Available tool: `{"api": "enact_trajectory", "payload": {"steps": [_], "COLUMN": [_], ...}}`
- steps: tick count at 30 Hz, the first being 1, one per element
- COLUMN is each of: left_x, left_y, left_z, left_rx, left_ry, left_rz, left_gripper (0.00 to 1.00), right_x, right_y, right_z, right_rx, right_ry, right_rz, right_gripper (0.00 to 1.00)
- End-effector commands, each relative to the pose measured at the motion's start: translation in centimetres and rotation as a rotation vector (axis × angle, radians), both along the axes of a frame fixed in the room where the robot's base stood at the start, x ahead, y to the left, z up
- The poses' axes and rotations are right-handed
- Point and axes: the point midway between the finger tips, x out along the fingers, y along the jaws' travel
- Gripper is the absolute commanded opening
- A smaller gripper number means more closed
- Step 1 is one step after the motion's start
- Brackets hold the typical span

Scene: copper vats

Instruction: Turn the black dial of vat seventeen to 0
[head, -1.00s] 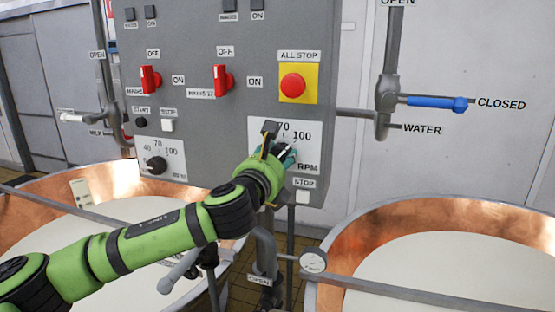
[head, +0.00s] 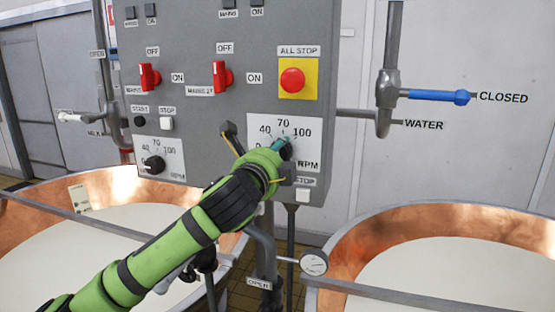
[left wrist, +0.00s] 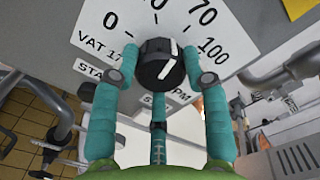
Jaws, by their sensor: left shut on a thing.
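The black dial of vat seventeen (left wrist: 158,62) sits on a white scale plate (head: 259,125) low on the grey panel. The plate reads 0, 40, 70 and 100, with a VAT 17 label (left wrist: 100,48) in the left wrist view. The dial's white mark runs nearly upright there, leaning right at its top; I cannot tell which end is the pointer. My left gripper (left wrist: 160,82) is shut on the dial, its teal fingers around it. In the head view the gripper (head: 283,147) hides most of the dial. My right gripper is out of view.
A yellow-backed ALL STOP button (head: 292,80) is above the dial, and a white stop button (head: 302,195) is below. A second black dial (head: 154,164) and red switches (head: 221,76) are to the left. Copper vats (head: 340,262) stand in front.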

Motion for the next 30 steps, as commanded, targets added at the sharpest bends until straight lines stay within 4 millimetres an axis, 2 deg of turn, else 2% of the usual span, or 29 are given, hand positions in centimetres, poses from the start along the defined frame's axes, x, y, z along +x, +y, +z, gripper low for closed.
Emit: {"api": "enact_trajectory", "payload": {"steps": [30], "left_x": [0.0], "left_y": [0.1], "left_z": [0.1], "left_rx": [-0.922], "left_ry": [0.294], "left_rz": [0.000], "left_gripper": [0.13], "right_x": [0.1], "right_y": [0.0], "right_z": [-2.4], "right_rx": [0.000], "right_ry": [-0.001], "right_rz": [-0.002], "right_gripper": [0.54]}}
